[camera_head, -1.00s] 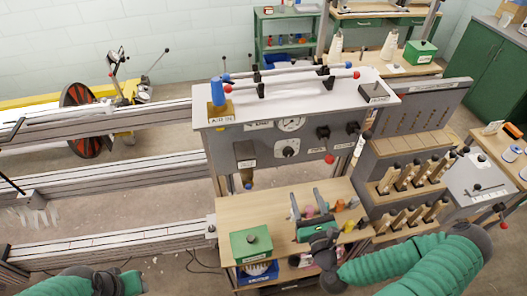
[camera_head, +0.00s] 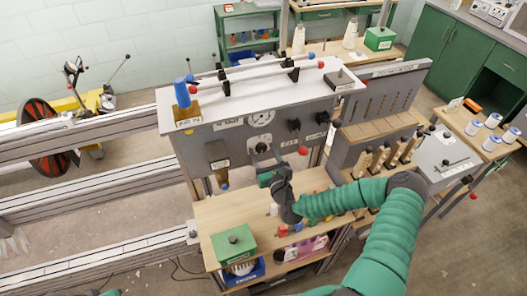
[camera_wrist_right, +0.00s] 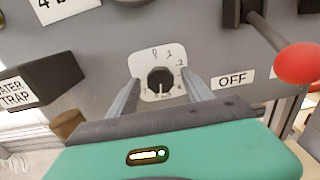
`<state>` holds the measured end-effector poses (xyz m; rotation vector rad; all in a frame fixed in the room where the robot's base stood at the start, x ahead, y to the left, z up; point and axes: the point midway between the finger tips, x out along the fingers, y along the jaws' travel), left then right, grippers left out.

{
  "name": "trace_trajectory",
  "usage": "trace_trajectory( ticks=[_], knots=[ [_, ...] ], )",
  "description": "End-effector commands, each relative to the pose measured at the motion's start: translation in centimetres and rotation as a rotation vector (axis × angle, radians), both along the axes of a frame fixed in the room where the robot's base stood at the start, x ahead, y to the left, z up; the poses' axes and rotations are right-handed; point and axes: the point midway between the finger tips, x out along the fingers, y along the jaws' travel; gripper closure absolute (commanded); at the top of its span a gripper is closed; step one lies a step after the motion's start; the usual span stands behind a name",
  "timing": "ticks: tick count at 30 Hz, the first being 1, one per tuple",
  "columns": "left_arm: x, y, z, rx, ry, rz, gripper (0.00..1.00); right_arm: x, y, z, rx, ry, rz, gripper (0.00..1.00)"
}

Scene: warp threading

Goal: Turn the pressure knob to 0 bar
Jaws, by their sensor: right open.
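The pressure knob (camera_wrist_right: 160,80) is a dark round knob on a white dial plate (camera_wrist_right: 146,62) in the grey panel (camera_wrist_right: 205,30). A light mark on it points down in the right wrist view; the small dial numbers are hard to read. In the head view the knob (camera_head: 262,147) sits below the round gauge (camera_head: 261,118). My right gripper (camera_wrist_right: 160,84) is open, its two fingers on either side of the knob, with no clear contact visible. It also shows in the head view (camera_head: 266,158), in front of the panel. My left gripper is out of view.
A lever with a red ball (camera_wrist_right: 298,63) and an OFF label (camera_wrist_right: 232,79) are right of the knob. The WATER TRAP block (camera_wrist_right: 45,85) juts out at left. Below the panel, the wooden bench (camera_head: 211,217) holds a green box (camera_head: 233,243) and small items.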

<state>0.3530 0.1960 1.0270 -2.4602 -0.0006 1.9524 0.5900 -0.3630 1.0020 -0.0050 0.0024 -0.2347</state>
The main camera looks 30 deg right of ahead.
Motion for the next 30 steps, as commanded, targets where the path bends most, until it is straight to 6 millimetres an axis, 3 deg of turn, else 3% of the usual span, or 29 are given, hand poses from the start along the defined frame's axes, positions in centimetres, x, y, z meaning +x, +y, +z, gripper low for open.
trace_trajectory(
  ticks=[6,19,30],
  knots=[
    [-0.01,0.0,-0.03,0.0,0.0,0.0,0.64,-0.01,-0.05,-0.04,0.0,0.0,0.0,0.44],
    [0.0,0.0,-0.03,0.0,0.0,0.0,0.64,-0.02,-0.09,-0.05,0.0,0.0,-0.001,1.0],
    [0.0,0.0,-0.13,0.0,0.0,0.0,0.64,-0.02,-0.09,-0.1,-0.048,0.011,-0.002,1.0]
  ],
)
